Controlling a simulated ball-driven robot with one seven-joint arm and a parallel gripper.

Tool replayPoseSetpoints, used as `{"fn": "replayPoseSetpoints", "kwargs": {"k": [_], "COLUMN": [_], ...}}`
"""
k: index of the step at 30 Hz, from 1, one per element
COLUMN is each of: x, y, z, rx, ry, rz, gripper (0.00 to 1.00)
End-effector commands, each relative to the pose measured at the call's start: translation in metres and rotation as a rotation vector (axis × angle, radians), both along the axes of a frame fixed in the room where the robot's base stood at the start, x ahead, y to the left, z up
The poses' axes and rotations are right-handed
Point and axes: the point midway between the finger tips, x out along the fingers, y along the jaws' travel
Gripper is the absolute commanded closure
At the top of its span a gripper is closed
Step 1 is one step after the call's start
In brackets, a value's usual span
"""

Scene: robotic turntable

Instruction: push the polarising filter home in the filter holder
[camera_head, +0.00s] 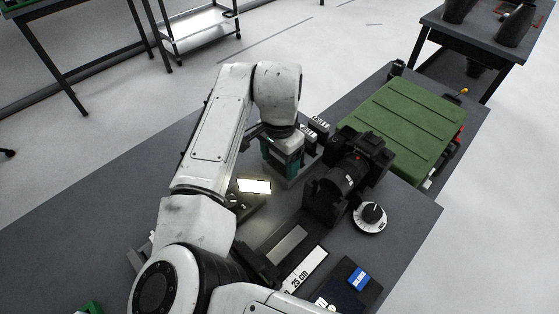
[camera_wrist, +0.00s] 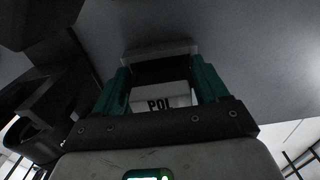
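My gripper (camera_wrist: 161,75) has teal fingers that stand apart. Between them is a dark piece with a white label reading "POL", the polarising filter (camera_wrist: 160,103). It fills the gap and looks gripped by both fingers. In the head view my gripper (camera_head: 284,165) points down just left of the black camera (camera_head: 345,178). The filter is hidden there behind the fingers. A grey bar (camera_wrist: 160,51) crosses at the fingertips in the wrist view; I cannot tell whether it belongs to the filter or the holder. I cannot make out the filter holder's slot or the filter's depth in it.
Small dark pieces with white labels (camera_head: 308,134) stand right behind my gripper. A lit white panel (camera_head: 254,186) lies to its left. A round dial (camera_head: 370,216), a ruler (camera_head: 304,274) and a blue-labelled box (camera_head: 355,281) lie in front.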

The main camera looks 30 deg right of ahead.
Motion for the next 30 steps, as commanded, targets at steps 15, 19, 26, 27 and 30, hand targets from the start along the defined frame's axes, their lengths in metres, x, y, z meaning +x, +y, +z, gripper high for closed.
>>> {"fn": "replayPoseSetpoints", "kwargs": {"k": [15, 19, 26, 27, 30], "x": [0.000, 0.000, 0.001, 0.001, 0.001], "y": [0.000, 0.000, 0.000, 0.000, -0.001], "z": [0.000, 0.004, 0.039, 0.047, 0.066], "rx": [0.000, -0.001, -0.001, 0.000, -0.001], "ry": [0.000, -0.001, -0.004, -0.004, -0.003], "rz": [0.000, 0.000, -0.002, -0.002, -0.002], "gripper": [0.62, 0.62, 0.62, 0.62, 0.62]}}
